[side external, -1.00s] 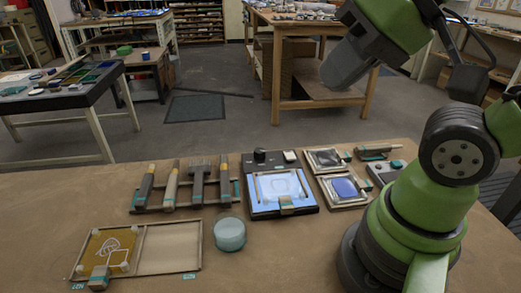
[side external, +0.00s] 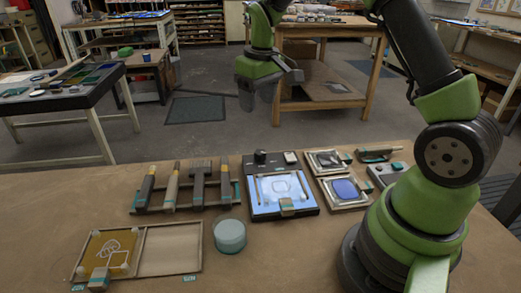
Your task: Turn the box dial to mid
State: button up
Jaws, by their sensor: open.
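The light box (side external: 283,208) is a black-framed unit with a lit pale panel, lying on the near table. Its dial (side external: 260,156) is a small black knob standing at the box's back left corner. A white block (side external: 290,158) is at the back right corner of the box. Which setting the dial points at is too small to tell. My gripper (side external: 260,101) hangs in the air above and behind the dial, pointing down, apart from everything. It is open and looks empty; the gap between its fingers is hard to see from here.
A rack of several tools (side external: 184,190) stands left of the box. A round glass jar (side external: 229,235) and a two-part wooden tray (side external: 168,247) lie in front. Small framed panels (side external: 343,190) and a grey device (side external: 384,174) are to the right. Bare table lies along the front.

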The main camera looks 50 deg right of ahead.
jog(key=g, duration=0.1)
send_near(260, 151)
jog(key=shift+s+n, duration=0.15)
jog(key=shift+n, duration=0.15)
notch_tip(260, 151, down, 10)
jog(key=shift+r, duration=0.25)
jog(key=c, duration=0.9)
